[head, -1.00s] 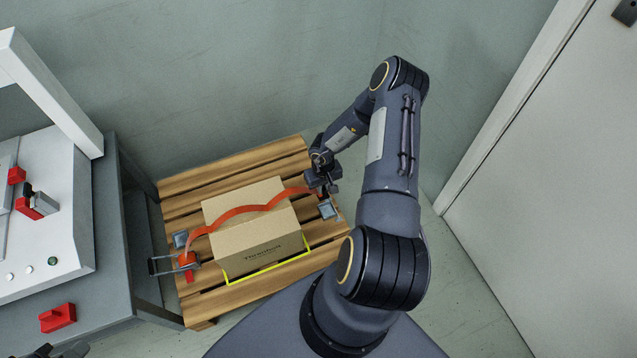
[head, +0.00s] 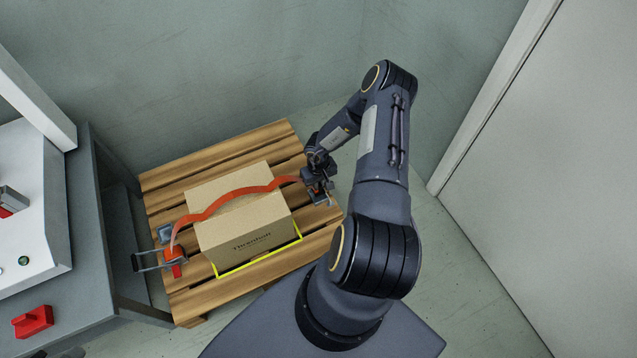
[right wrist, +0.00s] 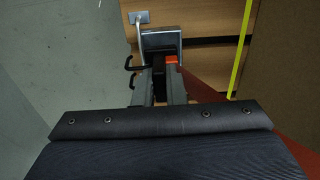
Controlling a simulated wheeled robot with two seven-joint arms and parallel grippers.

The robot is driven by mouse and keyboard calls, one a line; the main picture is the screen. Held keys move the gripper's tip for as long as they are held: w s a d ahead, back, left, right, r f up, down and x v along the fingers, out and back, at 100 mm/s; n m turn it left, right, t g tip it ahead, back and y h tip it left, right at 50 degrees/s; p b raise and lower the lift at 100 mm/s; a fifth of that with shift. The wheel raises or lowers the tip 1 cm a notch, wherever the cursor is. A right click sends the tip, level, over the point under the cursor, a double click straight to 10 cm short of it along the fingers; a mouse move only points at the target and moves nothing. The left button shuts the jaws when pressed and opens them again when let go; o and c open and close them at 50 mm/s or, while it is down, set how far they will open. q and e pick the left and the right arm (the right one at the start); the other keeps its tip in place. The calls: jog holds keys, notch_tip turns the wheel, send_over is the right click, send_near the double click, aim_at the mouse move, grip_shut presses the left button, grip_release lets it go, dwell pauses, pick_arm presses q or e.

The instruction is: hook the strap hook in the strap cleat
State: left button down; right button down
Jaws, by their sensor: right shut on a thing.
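The orange strap (head: 225,199) runs over the cardboard box (head: 250,225) from a ratchet (head: 175,256) at its left to my right gripper. My right gripper (head: 318,186) is at the pallet's right edge, low over the grey strap cleat (head: 321,198), which it partly covers. In the right wrist view its fingers (right wrist: 158,88) are shut on the dark strap hook (right wrist: 158,72), with an orange strap end beside it. The cleat (right wrist: 162,39) lies right ahead of the fingertips. I cannot tell whether the hook touches it. My left gripper is not in view.
The box stands on a slatted wooden pallet (head: 160,180) inside a yellow outline (head: 258,259). A grey bench (head: 95,270) with a red part (head: 33,322) is at the left. A wall rises behind, and the floor at the right is clear.

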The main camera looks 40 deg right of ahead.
jog(key=shift+f, duration=0.25)
dwell(0.4)
jog(key=shift+f+b, duration=1.35)
jog(key=shift+f, duration=0.15)
jog(key=shift+f, duration=0.25)
jog(key=c, duration=1.4)
grip_release()
jog(key=shift+r, duration=0.1)
notch_tip(320, 180, up, 8)
jog(key=p, duration=0.3)
jog(key=shift+f, duration=0.2)
